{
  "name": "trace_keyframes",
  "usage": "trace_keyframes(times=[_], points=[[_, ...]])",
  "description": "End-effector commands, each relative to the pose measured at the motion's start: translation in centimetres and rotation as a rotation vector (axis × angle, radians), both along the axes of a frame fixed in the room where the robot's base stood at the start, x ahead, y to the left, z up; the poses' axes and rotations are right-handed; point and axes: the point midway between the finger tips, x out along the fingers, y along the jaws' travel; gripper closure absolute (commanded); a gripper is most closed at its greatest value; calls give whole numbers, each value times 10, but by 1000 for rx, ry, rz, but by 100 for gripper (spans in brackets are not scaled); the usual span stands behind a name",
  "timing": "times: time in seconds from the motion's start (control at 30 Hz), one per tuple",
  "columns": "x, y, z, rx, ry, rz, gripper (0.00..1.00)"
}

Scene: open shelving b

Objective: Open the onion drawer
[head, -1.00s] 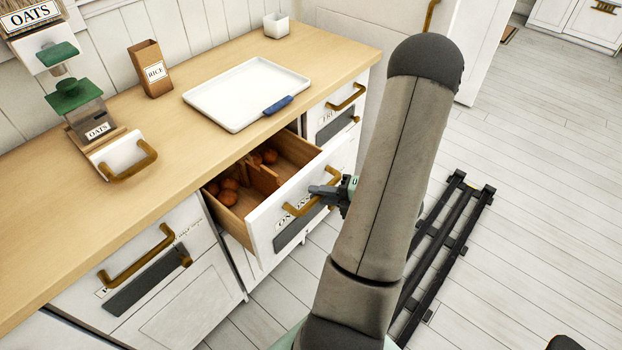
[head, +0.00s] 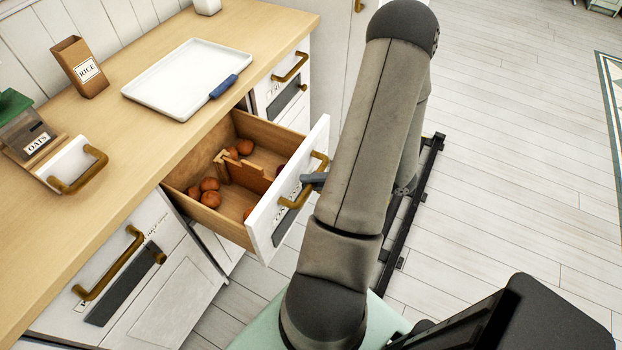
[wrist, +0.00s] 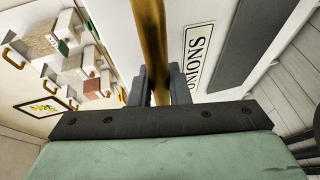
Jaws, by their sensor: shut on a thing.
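The onion drawer (head: 262,228) stands pulled well out from under the wooden counter in the head view. Several brown onions (head: 209,191) lie inside it, around a wooden divider. Its front carries a brass handle (head: 297,198); the handle also shows in the wrist view (wrist: 149,40), beside a label reading "ONIONS" (wrist: 198,48). My gripper (head: 313,180) is at the handle, mostly hidden behind my arm in the head view. In the wrist view my gripper (wrist: 159,88) has its two dark fingers on either side of the brass bar, shut on it.
A white tray (head: 160,90) with a blue grip, a rice box (head: 80,66) and an oats dispenser (head: 30,135) stand on the counter. Closed drawers with brass handles flank the onion drawer, left (head: 112,265) and right (head: 290,66). The floor (head: 510,150) to the right is clear.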

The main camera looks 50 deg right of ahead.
Motion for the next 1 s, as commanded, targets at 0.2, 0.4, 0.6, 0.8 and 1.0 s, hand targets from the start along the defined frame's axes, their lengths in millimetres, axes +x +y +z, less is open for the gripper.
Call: trace_keyframes(times=[0.2,0.4,0.6,0.8,1.0], points=[[0,-1,0,-3,-1,-3,76],[0,-1,0,-2,0,-2,62],[-2,-3,0,-1,-1,-2,62],[-25,-20,5,-3,1,-6,62],[-63,-50,13,-4,0,-5,62]])
